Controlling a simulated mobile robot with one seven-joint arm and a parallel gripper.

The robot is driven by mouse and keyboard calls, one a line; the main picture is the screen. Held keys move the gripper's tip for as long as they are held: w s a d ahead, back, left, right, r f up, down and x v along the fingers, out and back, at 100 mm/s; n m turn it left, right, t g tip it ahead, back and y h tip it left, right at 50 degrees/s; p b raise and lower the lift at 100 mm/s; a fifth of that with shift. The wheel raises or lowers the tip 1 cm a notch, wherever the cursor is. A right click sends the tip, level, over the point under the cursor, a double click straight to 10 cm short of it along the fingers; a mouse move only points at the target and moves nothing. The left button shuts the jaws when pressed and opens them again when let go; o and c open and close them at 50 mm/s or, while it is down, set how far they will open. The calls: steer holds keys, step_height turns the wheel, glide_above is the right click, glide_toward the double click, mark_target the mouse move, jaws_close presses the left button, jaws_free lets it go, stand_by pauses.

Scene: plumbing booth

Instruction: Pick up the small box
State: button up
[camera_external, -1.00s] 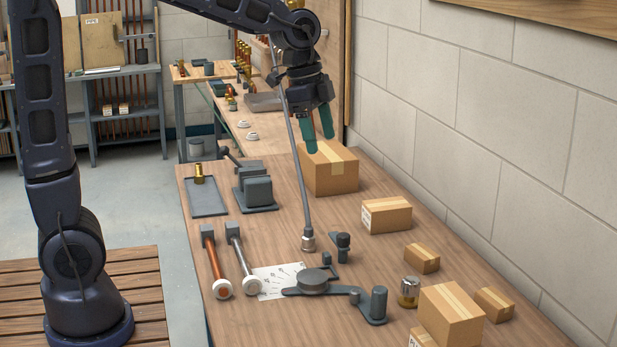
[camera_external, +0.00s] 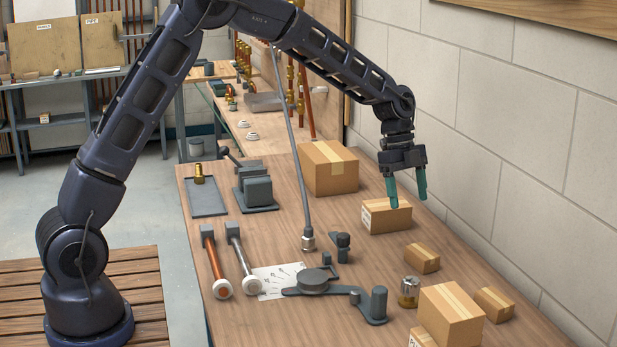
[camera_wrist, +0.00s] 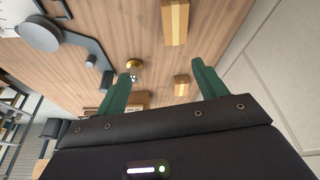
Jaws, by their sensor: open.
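Two small cardboard boxes with pale tape lie near the wall: one at mid-bench (camera_external: 422,258), another (camera_external: 494,304) nearer the camera. The wrist view shows one small box at the top (camera_wrist: 175,22) and a smaller-looking one (camera_wrist: 182,86) between the finger lines. My gripper (camera_external: 406,188) is open and empty, fingers pointing down. In the external view its left finger overlaps the top of a medium box (camera_external: 388,218); I cannot tell whether they touch. My gripper's green fingers also show in the wrist view (camera_wrist: 160,75). The left finger partly hides another box there.
A metal jar (camera_external: 409,291) and a grey bender (camera_external: 312,282) stand left of the small boxes. The block wall (camera_external: 520,130) bounds the right side.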

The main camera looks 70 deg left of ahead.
steer(key=m, duration=0.1)
glide_toward(422, 251)
steer(key=shift+h, duration=0.3)
steer(key=x, duration=1)
steer(key=shift+a+f, duration=0.2)
steer(key=shift+a, duration=0.05)
steer(key=c, duration=1.1)
